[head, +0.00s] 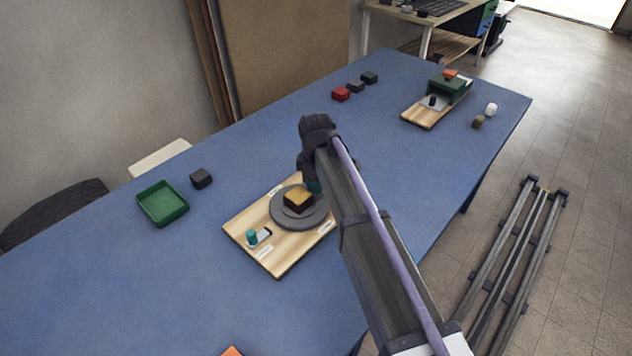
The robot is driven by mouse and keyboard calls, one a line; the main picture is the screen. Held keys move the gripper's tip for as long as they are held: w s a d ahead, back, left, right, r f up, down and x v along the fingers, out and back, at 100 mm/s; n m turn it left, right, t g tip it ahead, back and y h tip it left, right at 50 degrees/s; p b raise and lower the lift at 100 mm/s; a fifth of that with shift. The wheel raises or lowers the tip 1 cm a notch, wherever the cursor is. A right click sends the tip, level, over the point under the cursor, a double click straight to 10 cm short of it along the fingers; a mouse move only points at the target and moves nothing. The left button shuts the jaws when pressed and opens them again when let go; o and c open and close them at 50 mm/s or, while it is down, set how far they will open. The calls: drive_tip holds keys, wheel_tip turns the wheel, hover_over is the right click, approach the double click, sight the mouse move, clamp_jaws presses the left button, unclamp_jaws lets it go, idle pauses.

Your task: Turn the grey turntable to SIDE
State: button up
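The grey turntable (283,214) is a round disc on a light wooden board (278,262) at the middle of the blue table. A block with a tan top and dark sides (298,201) sits on the disc. White labels lie on the board around the disc, too small to read. My gripper (311,184) is at the disc's far right edge, mostly hidden behind my arm. A teal piece shows there; I cannot tell if it is a knob on the disc. Whether the fingers are open or touching anything is hidden.
A teal knob (251,237) stands by a slot on the board's left. A green tray (162,204) and a dark cube (201,178) lie left. Red (341,94) and dark blocks lie behind. Another board (422,116) with a green device (450,88) stands far right.

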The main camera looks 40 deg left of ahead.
wheel_tip(320, 180, up, 11)
drive_tip(key=p, duration=1)
drive_tip(key=shift+f, duration=0.15)
drive_tip(key=d+m, duration=1.2)
drive_tip(key=d, duration=1.9)
drive_tip(key=d+m, duration=1.2)
drive_tip(key=d, duration=1.9)
drive_tip(key=shift+w+m, duration=0.3)
